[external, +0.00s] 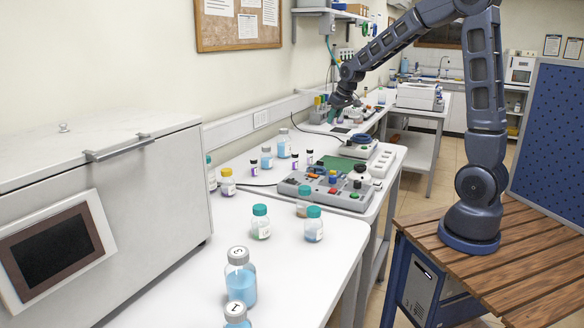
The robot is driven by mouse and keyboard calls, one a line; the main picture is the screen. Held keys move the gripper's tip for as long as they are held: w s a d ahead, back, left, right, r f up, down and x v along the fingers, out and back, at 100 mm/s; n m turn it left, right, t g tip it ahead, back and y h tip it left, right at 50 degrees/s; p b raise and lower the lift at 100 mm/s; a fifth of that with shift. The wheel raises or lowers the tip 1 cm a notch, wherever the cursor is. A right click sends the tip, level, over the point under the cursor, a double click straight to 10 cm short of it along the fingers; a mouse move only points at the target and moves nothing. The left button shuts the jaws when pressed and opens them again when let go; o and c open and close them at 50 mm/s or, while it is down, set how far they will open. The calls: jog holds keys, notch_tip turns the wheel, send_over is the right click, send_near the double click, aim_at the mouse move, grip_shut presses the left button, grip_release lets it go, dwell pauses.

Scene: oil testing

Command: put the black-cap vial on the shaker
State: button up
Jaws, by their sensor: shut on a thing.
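My gripper (333,116) is far back along the bench, reaching down near the wall. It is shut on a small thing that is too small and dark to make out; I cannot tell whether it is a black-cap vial. Small dark-capped vials stand on the white bench: one (254,168) near the yellow-cap bottle, others (295,161) farther right. A grey device with coloured knobs (325,190) sits mid-bench. Another grey device with a dark green top (358,147) is behind it. I cannot tell which device is the shaker.
A large white box-shaped instrument (130,190) fills the left. A printer-like machine (419,96) is at the back. Free bench lies around the near bottles.

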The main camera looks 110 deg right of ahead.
jog(key=shift+r, duration=0.5)
jog(key=w+a+n+t+y, duration=0.2)
jog(key=w+a+n, duration=0.5)
jog(key=w+a, duration=1.65)
jog(key=w+a+f+n+y, duration=0.1)
jog(key=w+a+n, duration=0.3)
jog(key=a, duration=1.3)
jog(key=w+a+n+y, duration=0.2)
jog(key=w+a+n, duration=0.25)
jog(key=a, duration=1.25)
jog(key=shift+m, duration=0.35)
notch_tip(320, 180, down, 19)
jog(key=shift+f, duration=0.1)
jog(key=shift+f, duration=0.1)
